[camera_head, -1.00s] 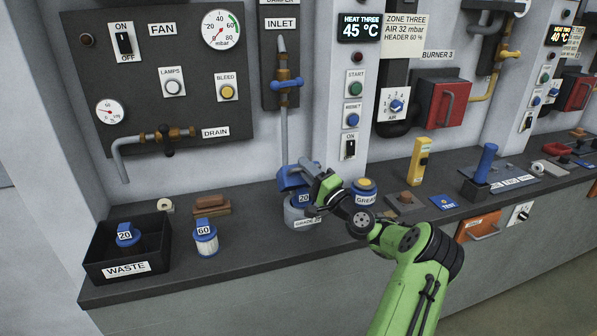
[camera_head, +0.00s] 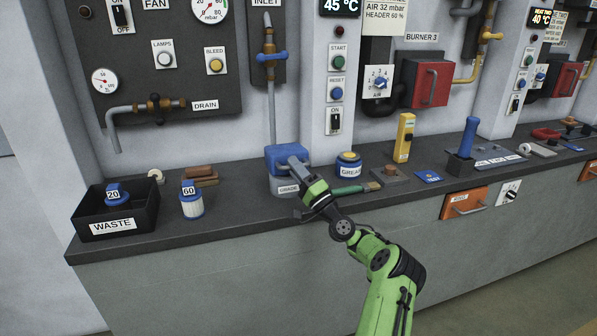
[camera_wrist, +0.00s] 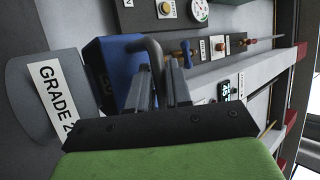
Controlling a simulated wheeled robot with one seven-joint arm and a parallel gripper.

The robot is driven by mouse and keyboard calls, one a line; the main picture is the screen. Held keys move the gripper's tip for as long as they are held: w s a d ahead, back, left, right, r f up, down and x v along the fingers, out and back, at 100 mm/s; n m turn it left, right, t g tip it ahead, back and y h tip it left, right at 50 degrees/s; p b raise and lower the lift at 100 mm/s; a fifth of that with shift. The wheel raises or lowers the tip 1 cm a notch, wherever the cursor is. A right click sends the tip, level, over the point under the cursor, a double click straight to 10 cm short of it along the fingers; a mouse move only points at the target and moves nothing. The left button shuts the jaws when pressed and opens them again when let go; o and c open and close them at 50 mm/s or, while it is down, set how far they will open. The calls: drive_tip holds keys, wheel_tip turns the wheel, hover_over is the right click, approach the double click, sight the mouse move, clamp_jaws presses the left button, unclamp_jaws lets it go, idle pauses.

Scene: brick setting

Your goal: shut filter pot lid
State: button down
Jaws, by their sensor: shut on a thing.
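The filter pot (camera_head: 282,188) is a grey pot with a "GRADE" label on the dark counter, below the vertical pipe. My gripper (camera_head: 300,172) is shut on this handle, at the lid's front right. Its fingers also show in the wrist view (camera_wrist: 162,85). The pot's inside is mostly hidden.
A black waste bin (camera_head: 115,222) holds a blue-capped "20" cartridge (camera_head: 116,194). A "60" cartridge (camera_head: 191,202) stands left of the pot. A grease tin (camera_head: 348,165) and a green-handled brush (camera_head: 348,190) are close on the right. Counter between cartridge and pot is clear.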

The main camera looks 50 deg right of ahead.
drive_tip(key=shift+f, duration=0.1)
idle(0.3)
drive_tip(key=c, duration=1.1)
unclamp_jaws()
drive_tip(key=shift+w, duration=0.1)
drive_tip(key=p+v, duration=0.1)
drive_tip(key=v, duration=1.4)
drive_tip(key=shift+s+f+p, duration=0.15)
drive_tip(key=shift+s+p, duration=0.15)
drive_tip(key=shift+s, duration=0.05)
